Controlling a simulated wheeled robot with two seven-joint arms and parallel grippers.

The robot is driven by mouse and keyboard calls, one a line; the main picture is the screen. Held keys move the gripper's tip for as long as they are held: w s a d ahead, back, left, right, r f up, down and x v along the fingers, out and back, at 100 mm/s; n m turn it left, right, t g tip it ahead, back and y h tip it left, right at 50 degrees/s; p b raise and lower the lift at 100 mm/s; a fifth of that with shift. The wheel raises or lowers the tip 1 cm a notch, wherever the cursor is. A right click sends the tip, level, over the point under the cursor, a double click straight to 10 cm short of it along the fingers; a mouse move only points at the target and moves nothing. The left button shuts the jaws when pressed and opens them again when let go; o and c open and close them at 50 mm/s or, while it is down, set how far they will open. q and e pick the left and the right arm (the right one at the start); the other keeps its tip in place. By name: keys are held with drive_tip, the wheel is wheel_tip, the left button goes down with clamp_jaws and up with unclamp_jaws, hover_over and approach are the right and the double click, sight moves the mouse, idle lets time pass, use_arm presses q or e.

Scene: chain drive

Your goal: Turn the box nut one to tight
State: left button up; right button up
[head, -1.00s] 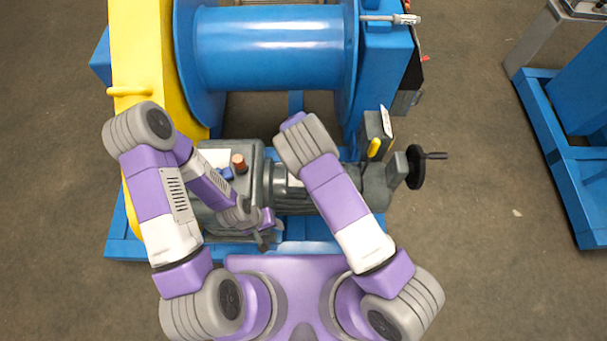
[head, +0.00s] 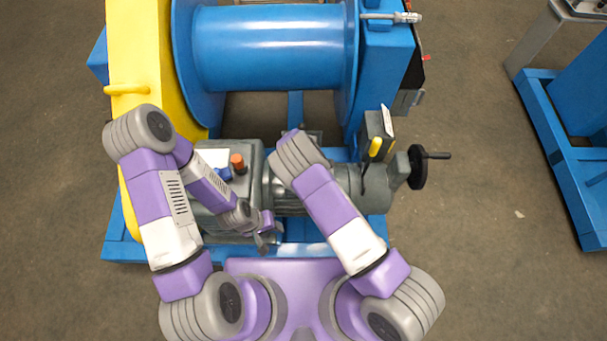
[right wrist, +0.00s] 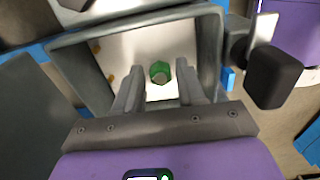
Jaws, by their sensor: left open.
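In the right wrist view a green nut (right wrist: 160,73) with a grey centre sits inside an open grey box (right wrist: 208,45) with a pale interior. My right gripper (right wrist: 160,69) is open, its two fingers reaching into the box on either side of the nut. There is a gap between each finger and the nut; I cannot tell how deep the tips reach. In the head view the right gripper and the nut are hidden behind my right arm. My left gripper (head: 264,236) is open and empty over the front edge of the grey machine, away from the nut.
A grey motor and gear unit (head: 375,188) stands on a blue frame (head: 125,250), with an orange cap (head: 238,163) and a black handwheel (head: 417,167). Behind is a blue drum (head: 275,45) beside a yellow guard (head: 135,50). A dark block (right wrist: 273,78) stands right of the box.

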clamp_jaws()
